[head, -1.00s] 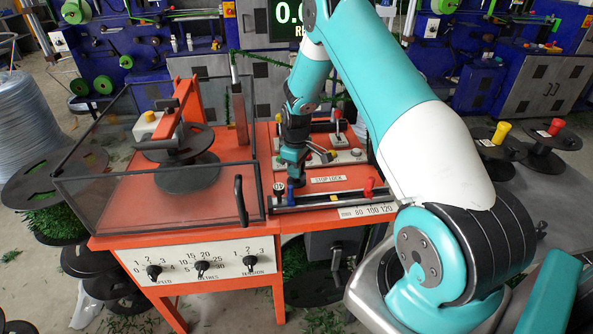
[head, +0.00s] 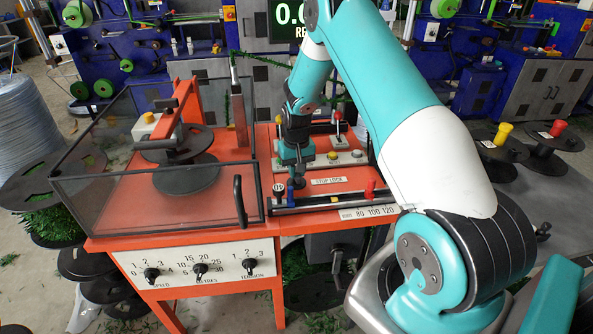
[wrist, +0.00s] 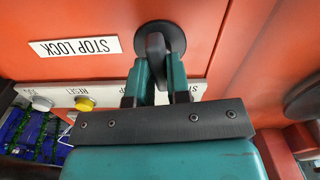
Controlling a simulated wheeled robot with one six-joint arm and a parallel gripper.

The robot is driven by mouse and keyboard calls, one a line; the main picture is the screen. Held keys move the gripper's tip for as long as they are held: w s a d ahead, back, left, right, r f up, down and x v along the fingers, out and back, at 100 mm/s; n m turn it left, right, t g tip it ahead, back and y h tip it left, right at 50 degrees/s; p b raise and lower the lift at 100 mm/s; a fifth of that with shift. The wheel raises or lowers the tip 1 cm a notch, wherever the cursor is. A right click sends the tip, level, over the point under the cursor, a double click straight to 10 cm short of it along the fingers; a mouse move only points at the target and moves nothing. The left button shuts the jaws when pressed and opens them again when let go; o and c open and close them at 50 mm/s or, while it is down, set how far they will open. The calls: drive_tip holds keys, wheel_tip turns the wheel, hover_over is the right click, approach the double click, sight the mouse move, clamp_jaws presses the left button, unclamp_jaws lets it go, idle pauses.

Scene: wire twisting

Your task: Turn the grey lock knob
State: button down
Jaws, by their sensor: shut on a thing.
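The grey lock knob (wrist: 154,45) shows in the wrist view as a dark grip bar on a round disc, set in the orange panel beside the "STOP LOCK" label (wrist: 76,47). My gripper (wrist: 159,78) is shut on the knob's bar, one teal finger on each side. In the head view my gripper (head: 297,170) points down at the panel, left of the "STOP LOCK" label (head: 328,181). The knob is mostly hidden there by the gripper.
A clear guard box (head: 150,200) with a black frame stands close on the left. A yellow button (head: 332,155) and a lever with a red knob (head: 337,115) are behind. Blue (head: 290,195) and red (head: 370,188) pieces sit on a rail in front.

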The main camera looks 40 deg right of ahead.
drive_tip(key=shift+w+m, duration=0.1)
drive_tip(key=shift+m, duration=0.3)
drive_tip(key=c, duration=1.1)
unclamp_jaws()
wheel_tip(320, 180, up, 18)
drive_tip(key=shift+f+b, duration=0.25)
drive_tip(key=shift+b, duration=0.6)
